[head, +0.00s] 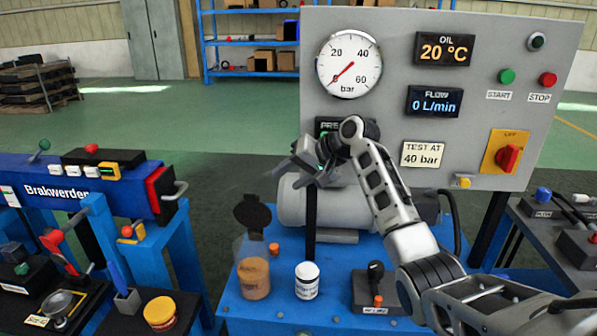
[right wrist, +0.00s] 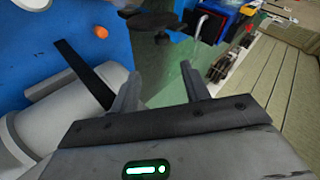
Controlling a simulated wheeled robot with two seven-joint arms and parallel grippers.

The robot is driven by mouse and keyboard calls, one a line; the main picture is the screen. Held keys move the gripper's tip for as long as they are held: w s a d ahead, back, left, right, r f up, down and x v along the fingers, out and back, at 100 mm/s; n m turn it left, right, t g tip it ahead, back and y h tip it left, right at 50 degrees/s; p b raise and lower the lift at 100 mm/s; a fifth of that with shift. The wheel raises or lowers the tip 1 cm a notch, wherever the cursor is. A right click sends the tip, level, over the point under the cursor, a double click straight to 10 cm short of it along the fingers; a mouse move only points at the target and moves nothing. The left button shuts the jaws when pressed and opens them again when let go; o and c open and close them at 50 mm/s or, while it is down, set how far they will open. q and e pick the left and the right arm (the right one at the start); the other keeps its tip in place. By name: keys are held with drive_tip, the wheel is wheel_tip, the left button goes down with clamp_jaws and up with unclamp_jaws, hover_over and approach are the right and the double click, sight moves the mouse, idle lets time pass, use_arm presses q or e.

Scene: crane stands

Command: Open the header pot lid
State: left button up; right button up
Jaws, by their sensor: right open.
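The header pot (head: 254,279) looks like a see-through pot with a brown lower part, on the blue bench left of the white jar. A round black lid (head: 252,214) stands steeply raised above its rim, with its flat face showing. In the right wrist view, a dark disc that looks like the lid (right wrist: 152,20) is seen nearly edge-on beyond the fingers, above a clear greenish body. My right gripper (head: 296,173) is open and empty, above and to the right of the lid, apart from it. My left gripper is out of view.
A white jar (head: 307,281) and an orange cap (head: 274,249) are near the pot. The grey motor (head: 330,205) and the gauge panel (head: 400,60) are close to my right arm. A black lever block (head: 376,290) is at the bench front. The Brakwerder stand (head: 60,200) is left.

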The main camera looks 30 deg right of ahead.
drive_tip(key=shift+v, duration=1.1)
